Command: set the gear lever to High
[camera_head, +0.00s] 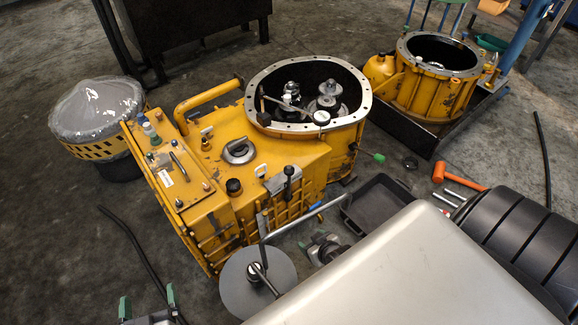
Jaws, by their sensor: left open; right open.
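The yellow transmission housing (309,160) stands on the floor, its large oval opening facing up. A short lever with a black knob (288,171) rises from a metal plate at its front edge; it looks like the gear lever and stands roughly upright. I can read no High or Low marking. My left gripper (148,300) is at the bottom left edge, its two green-tipped fingers apart and empty, well away from the lever.
A grey disc (240,284) with a bent rod stands in front of the housing. A black tray (378,203) and an orange hammer (457,178) lie to the right. A second yellow housing (421,93) is behind. A black hose (135,246) lies on the floor at left.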

